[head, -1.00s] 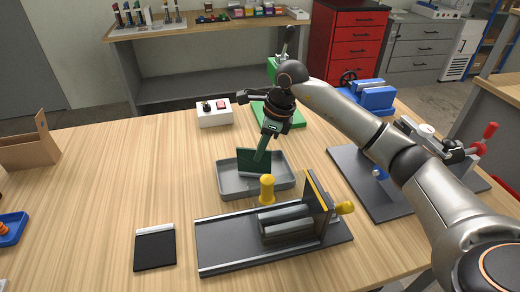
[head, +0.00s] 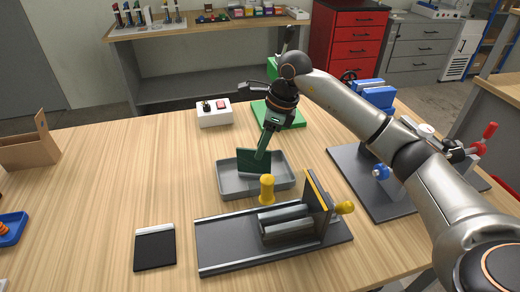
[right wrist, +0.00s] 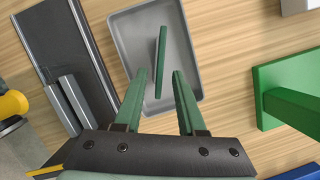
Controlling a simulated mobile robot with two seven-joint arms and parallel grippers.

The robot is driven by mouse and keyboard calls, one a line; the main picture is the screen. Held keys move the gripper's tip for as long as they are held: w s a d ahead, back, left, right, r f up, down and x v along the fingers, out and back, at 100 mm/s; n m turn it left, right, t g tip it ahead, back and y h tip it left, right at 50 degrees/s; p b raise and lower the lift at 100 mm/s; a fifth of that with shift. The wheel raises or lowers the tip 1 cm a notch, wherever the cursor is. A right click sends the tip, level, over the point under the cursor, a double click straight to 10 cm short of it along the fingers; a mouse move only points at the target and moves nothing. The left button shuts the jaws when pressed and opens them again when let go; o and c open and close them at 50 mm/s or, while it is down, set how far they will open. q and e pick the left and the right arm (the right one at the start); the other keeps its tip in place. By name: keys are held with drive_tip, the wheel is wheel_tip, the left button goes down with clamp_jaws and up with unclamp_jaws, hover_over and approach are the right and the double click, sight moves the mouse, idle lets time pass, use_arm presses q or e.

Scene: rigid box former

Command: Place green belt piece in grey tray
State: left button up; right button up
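The green belt piece (head: 252,163) is a thin, dark green plate standing on edge, slightly tilted, inside the grey tray (head: 234,190). The right wrist view shows the piece (right wrist: 160,60) nearly edge-on over the floor of the tray (right wrist: 192,95). My right gripper (head: 262,154) reaches down to the piece from above. In the right wrist view its green fingers (right wrist: 160,72) are spread, one on each side of the piece, with a gap to both. Whether the piece's lower edge touches the tray floor is hard to tell. My left gripper is not in view.
A dark fixture (head: 218,245) with rollers and a yellow knob (head: 267,188) stands just in front of the tray. A green block (head: 290,118) and a white button box (head: 214,114) are behind it.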

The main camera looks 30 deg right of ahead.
drive_tip(key=v, duration=1)
drive_tip(key=shift+s+d, duration=0.1)
